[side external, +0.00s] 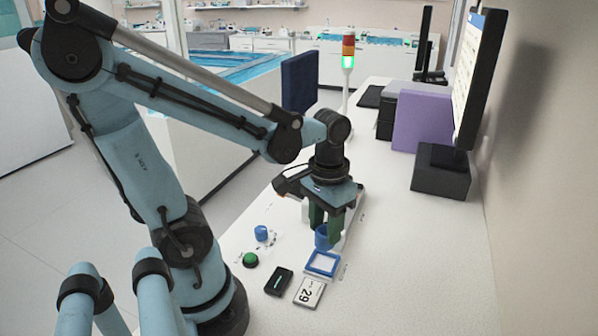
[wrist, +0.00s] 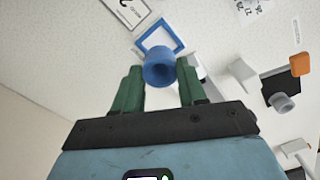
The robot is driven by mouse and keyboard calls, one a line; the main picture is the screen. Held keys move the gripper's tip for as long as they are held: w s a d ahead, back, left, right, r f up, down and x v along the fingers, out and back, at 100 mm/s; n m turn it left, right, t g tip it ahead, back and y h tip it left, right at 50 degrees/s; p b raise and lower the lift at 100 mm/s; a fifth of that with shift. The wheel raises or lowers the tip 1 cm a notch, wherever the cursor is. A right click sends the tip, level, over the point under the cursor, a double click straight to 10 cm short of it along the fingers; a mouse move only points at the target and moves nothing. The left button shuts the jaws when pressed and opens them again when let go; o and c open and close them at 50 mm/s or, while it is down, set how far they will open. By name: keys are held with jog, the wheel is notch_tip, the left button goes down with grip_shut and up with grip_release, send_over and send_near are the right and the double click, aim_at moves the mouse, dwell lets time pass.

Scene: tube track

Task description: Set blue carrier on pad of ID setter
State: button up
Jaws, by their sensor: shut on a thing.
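The blue carrier (side external: 322,240) is a short round blue ring. It is held between the green fingers of my gripper (side external: 323,222), upright in the side view. In the wrist view the carrier (wrist: 160,68) shows its open round top between the fingertips (wrist: 160,77). The ID setter's pad is a white square with a blue frame (side external: 309,270), just in front of the carrier in the side view. In the wrist view the carrier covers one corner of the blue frame (wrist: 146,38). I cannot tell whether carrier and pad touch.
A second small blue piece (side external: 261,233) and a green button (side external: 250,259) are to the left. A monitor (side external: 440,172) stands at right. Bench right of the pad is clear.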

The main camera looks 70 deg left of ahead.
aim_at(324, 245)
jog(key=shift+f, duration=2.6)
jog(key=shift+f, duration=0.15)
jog(key=o, duration=0.9)
jog(key=shift+r, duration=6.1)
